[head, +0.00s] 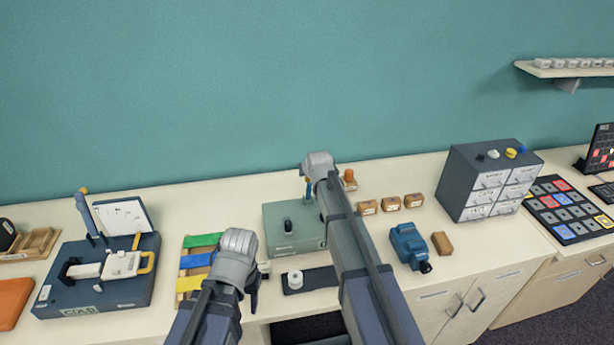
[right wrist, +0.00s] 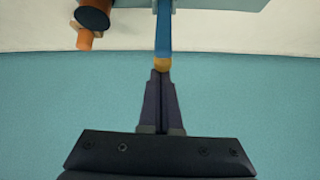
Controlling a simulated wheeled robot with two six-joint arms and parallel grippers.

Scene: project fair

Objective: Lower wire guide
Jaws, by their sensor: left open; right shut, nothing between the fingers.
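A blue lever with an orange tip (right wrist: 163,30) stands up from a grey-green box (head: 280,240); it may be the wire guide, but no label confirms this. In the head view the lever (head: 308,187) is partly hidden by my right arm. My right gripper (right wrist: 162,78) is shut and empty, its fingertips at the lever's orange tip, seemingly touching it; it also shows in the head view (head: 305,172). My left gripper (head: 254,288) is open and empty, low over the counter in front of the coloured strips. Its fingers are partly hidden by its own wrist.
A dark blue device (head: 120,290) with another upright blue lever stands left. Coloured strips (head: 200,241) and a white spool (head: 295,279) are near my left gripper. Right are wooden blocks (head: 390,203), a blue tool (head: 408,242) and a drawer cabinet (head: 460,190). The wall is behind.

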